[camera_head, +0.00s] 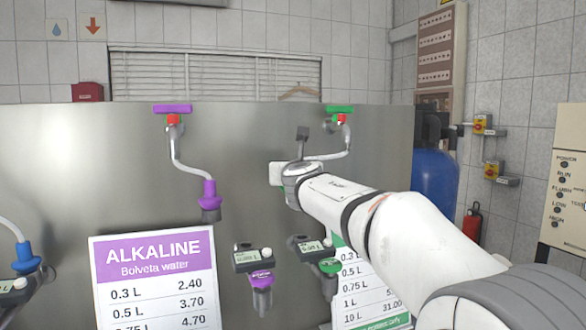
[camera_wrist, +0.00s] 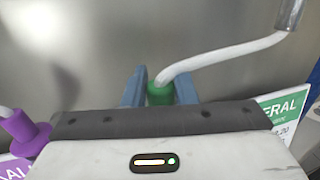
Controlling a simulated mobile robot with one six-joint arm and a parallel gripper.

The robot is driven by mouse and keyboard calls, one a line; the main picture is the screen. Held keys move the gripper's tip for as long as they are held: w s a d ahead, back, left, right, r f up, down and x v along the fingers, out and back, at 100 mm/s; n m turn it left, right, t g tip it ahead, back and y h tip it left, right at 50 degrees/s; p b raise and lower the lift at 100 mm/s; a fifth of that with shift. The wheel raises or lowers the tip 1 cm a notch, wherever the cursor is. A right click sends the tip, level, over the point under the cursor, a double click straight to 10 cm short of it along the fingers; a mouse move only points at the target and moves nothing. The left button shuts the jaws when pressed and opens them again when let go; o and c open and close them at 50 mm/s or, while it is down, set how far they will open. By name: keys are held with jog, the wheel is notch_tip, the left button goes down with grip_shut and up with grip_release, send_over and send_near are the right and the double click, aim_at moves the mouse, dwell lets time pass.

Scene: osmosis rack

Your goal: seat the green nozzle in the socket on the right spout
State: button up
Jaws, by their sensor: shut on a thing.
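The green nozzle (camera_wrist: 160,96) shows in the wrist view between the two blue fingers of my gripper (camera_wrist: 160,88), which is shut on it. The white tube of the right spout (camera_wrist: 225,53) curves down to the nozzle's top. They meet or overlap in this view; I cannot tell how deep the nozzle sits in the socket. In the head view the right spout (camera_head: 325,157) comes off a tap with a green handle (camera_head: 340,109) and runs behind my wrist. My arm hides the nozzle, the socket and my fingers there.
A left spout with a purple nozzle (camera_head: 209,194) hangs beside my arm. An ALKALINE price sign (camera_head: 155,280) stands at the front. A steel panel (camera_head: 90,170) lies behind.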

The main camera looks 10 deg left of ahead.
jog(key=w+d+p, duration=0.1)
jog(key=w, duration=0.7)
jog(key=shift+w+d+p, duration=0.2)
jog(key=shift+d+p, duration=0.05)
jog(key=shift+p, duration=0.15)
jog(key=shift+f, duration=0.1)
dwell(0.6)
notch_tip(320, 180, down, 10)
jog(key=b, duration=1)
jog(key=shift+f+b, duration=0.2)
jog(key=shift+b, duration=0.2)
dwell(0.9)
jog(key=shift+f, duration=0.1)
dwell(0.3)
jog(key=shift+f+b, duration=0.2)
jog(key=shift+b, duration=0.1)
jog(key=shift+f, duration=0.1)
dwell(0.3)
jog(key=shift+f+b, duration=1)
jog(key=shift+b, duration=0.1)
jog(key=shift+f, duration=0.15)
